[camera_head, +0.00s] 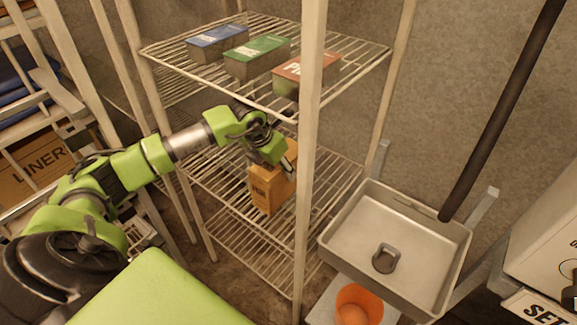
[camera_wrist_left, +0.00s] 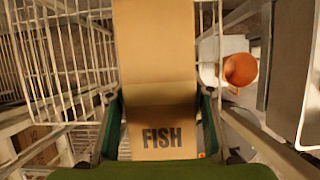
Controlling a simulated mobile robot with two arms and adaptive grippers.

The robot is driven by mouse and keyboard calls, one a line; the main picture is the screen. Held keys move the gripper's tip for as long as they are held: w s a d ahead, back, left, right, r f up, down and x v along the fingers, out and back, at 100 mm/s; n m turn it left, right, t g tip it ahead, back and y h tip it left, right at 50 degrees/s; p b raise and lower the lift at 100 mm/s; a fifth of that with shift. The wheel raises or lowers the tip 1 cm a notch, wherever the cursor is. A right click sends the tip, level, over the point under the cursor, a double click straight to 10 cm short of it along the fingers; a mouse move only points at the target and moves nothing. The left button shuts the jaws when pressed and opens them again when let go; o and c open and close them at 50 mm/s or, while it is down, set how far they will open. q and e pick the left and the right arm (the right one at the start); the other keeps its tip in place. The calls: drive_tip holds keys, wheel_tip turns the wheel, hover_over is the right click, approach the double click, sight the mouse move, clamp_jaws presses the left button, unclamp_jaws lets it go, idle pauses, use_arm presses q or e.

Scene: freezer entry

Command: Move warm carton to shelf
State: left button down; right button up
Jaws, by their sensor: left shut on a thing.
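The carton (camera_head: 268,190) is an orange-brown box, and the left wrist view shows it with the word FISH on it (camera_wrist_left: 160,112). My left gripper (camera_head: 284,158) is shut on the carton near its top, with a finger on each side in the left wrist view. The carton is upright or nearly so, within the wire rack's outline, below the top shelf (camera_head: 362,55) and in front of the middle shelf (camera_head: 340,178). I cannot tell whether its base touches wire. My right gripper is not in view.
Blue (camera_head: 217,40), green (camera_head: 258,56) and red-topped (camera_head: 305,72) boxes stand on the top shelf. A pale rack post (camera_head: 309,130) rises just right of the carton. A metal sink (camera_head: 395,240) and an orange bucket (camera_head: 358,304) are at right.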

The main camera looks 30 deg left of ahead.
use_arm(q)
drive_tip(key=w, duration=0.4)
drive_tip(key=shift+w+d, duration=0.15)
drive_tip(key=shift+w, duration=0.05)
drive_tip(key=shift+f+b, duration=1.25)
drive_tip(key=shift+f, duration=0.5)
drive_tip(key=shift+r, duration=0.1)
drive_tip(key=c, duration=1)
unclamp_jaws()
drive_tip(key=shift+s, duration=0.15)
